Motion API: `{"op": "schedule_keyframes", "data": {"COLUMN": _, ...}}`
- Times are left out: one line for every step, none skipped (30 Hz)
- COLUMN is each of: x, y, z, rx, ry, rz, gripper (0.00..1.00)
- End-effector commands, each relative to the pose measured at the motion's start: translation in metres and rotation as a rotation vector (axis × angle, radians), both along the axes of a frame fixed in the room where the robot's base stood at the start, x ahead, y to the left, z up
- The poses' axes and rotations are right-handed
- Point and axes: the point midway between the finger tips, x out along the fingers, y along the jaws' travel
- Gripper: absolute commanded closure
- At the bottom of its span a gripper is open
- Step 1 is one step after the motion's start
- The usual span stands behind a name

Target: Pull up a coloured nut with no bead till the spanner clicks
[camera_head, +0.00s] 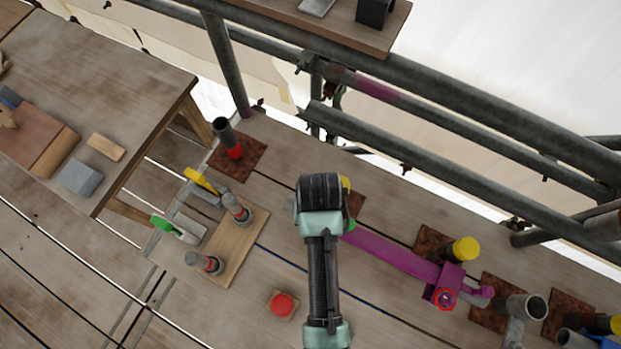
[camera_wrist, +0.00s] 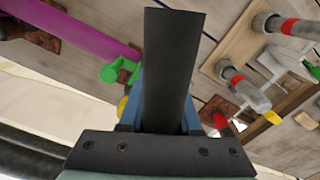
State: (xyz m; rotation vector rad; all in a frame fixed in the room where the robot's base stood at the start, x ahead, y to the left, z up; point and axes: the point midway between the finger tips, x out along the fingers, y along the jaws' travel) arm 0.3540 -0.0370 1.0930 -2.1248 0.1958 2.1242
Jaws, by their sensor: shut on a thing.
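My gripper (camera_wrist: 168,70) is shut; a black finger fills the middle of the wrist view. A blue thing (camera_wrist: 190,119) shows at both sides of this finger, mostly hidden; I cannot tell its shape. In the head view my wrist hides the jaws. A long purple bar (camera_head: 393,252) with a green end lies to the right of my wrist; its green end (camera_wrist: 120,70) shows in the wrist view. A red nut (camera_head: 235,152) sits around a dark tube on a rusty plate. A yellow piece (camera_head: 465,249) stands at another rusty plate. I cannot tell which nuts have beads.
A board (camera_head: 240,237) at left bears grey posts; a yellow-handled tool (camera_head: 199,180) and a green-handled tool (camera_head: 168,226) lie beside them. A red button (camera_head: 282,304) is in front. Scaffold tubes (camera_head: 430,158) cross behind. A workbench (camera_head: 110,65) stands at upper left.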

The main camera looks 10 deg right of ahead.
Motion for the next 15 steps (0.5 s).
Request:
{"op": "schedule_keyframes", "data": {"x": 0.001, "y": -0.003, "z": 0.001, "rx": 0.0, "ry": -0.002, "rz": -0.016, "gripper": 1.0}}
{"op": "schedule_keyframes", "data": {"x": 0.002, "y": -0.004, "z": 0.001, "rx": 0.0, "ry": -0.002, "rz": -0.024, "gripper": 1.0}}
{"op": "schedule_keyframes", "data": {"x": 0.002, "y": -0.006, "z": 0.001, "rx": 0.0, "ry": -0.002, "rz": -0.035, "gripper": 1.0}}
{"op": "schedule_keyframes", "data": {"x": 0.002, "y": -0.008, "z": 0.001, "rx": 0.0, "ry": -0.001, "rz": -0.043, "gripper": 1.0}}
{"op": "schedule_keyframes", "data": {"x": 0.002, "y": -0.009, "z": 0.001, "rx": 0.0, "ry": -0.001, "rz": -0.05, "gripper": 1.0}}
{"op": "schedule_keyframes", "data": {"x": 0.003, "y": -0.011, "z": 0.001, "rx": 0.0, "ry": -0.002, "rz": -0.06, "gripper": 1.0}}
{"op": "schedule_keyframes", "data": {"x": 0.003, "y": -0.011, "z": 0.001, "rx": 0.0, "ry": -0.002, "rz": -0.063, "gripper": 1.0}}
{"op": "schedule_keyframes", "data": {"x": 0.003, "y": -0.01, "z": 0.001, "rx": 0.0, "ry": -0.002, "rz": -0.061, "gripper": 1.0}}
{"op": "schedule_keyframes", "data": {"x": 0.003, "y": -0.01, "z": 0.001, "rx": 0.0, "ry": -0.002, "rz": -0.06, "gripper": 1.0}}
{"op": "schedule_keyframes", "data": {"x": 0.003, "y": -0.01, "z": 0.002, "rx": 0.0, "ry": -0.002, "rz": -0.06, "gripper": 1.0}}
{"op": "schedule_keyframes", "data": {"x": 0.003, "y": -0.01, "z": 0.003, "rx": 0.0, "ry": -0.002, "rz": -0.06, "gripper": 1.0}}
{"op": "schedule_keyframes", "data": {"x": 0.003, "y": -0.01, "z": 0.006, "rx": -0.001, "ry": -0.003, "rz": -0.059, "gripper": 1.0}}
{"op": "schedule_keyframes", "data": {"x": 0.003, "y": -0.01, "z": 0.008, "rx": -0.001, "ry": -0.003, "rz": -0.059, "gripper": 1.0}}
{"op": "schedule_keyframes", "data": {"x": 0.004, "y": -0.01, "z": 0.011, "rx": -0.001, "ry": -0.004, "rz": -0.059, "gripper": 1.0}}
{"op": "schedule_keyframes", "data": {"x": 0.004, "y": -0.01, "z": 0.014, "rx": -0.001, "ry": -0.004, "rz": -0.059, "gripper": 1.0}}
